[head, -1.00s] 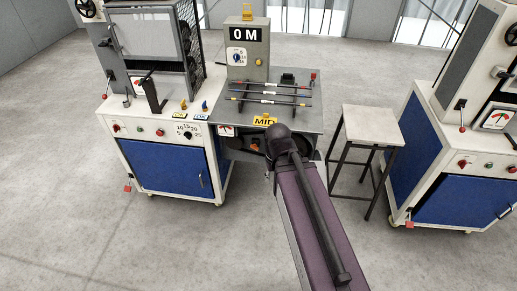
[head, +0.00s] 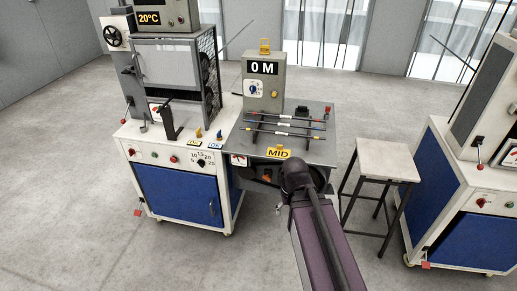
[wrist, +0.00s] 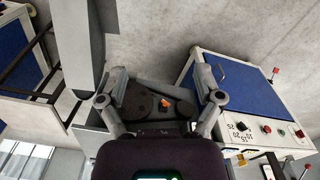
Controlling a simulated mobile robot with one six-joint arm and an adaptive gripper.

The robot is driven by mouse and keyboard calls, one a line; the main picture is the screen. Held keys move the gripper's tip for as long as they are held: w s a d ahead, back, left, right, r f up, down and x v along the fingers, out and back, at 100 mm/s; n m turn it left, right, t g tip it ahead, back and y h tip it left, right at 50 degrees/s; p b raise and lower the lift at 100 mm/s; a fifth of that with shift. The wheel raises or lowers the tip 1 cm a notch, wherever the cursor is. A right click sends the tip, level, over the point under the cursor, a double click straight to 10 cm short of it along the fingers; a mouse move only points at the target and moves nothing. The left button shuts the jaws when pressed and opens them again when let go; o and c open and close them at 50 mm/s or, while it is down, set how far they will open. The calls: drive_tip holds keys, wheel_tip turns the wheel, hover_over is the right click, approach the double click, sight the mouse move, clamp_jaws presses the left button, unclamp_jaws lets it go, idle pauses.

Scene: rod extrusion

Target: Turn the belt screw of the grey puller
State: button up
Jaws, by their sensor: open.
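The grey puller (head: 312,150) is a grey bench-like unit with a yellow MID sign (head: 278,152) on its front edge. An orange knob, which looks like the belt screw (wrist: 166,99), sits on its dark front between two black wheels (wrist: 138,102). My gripper (wrist: 160,78) is open and empty. In the wrist view its fingers stand either side of the wheels and the knob, apart from the knob. In the head view my dark arm end hides the gripper and part of the puller's front.
A white machine with a blue cabinet (head: 182,193) adjoins the puller on the left. A stool (head: 384,163) stands close on the right, with another blue cabinet (head: 468,232) beyond it. A grey box reading 0 M (head: 263,85) stands on the puller. The front floor is free.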

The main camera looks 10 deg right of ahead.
drive_tip(key=w+d+f+n+t+h+b, duration=0.35)
drive_tip(key=w+f+b, duration=0.55)
drive_tip(key=f+b, duration=0.3)
drive_tip(key=n+t+h+b, duration=0.2)
drive_tip(key=n+t+b, duration=1.65)
drive_tip(key=b, duration=1.95)
approach(266, 178)
drive_tip(key=s+a+r+n+g, duration=0.2)
drive_tip(key=s+r+n+g, duration=0.1)
drive_tip(key=s+n+g, duration=0.15)
drive_tip(key=shift+w+r+g, duration=0.1)
drive_tip(key=shift+w+g, duration=0.15)
drive_tip(key=x, duration=1.3)
drive_tip(key=shift+w+d, duration=0.2)
drive_tip(key=shift+w, duration=0.15)
drive_tip(key=shift+r, duration=0.1)
drive_tip(key=c, duration=1.1)
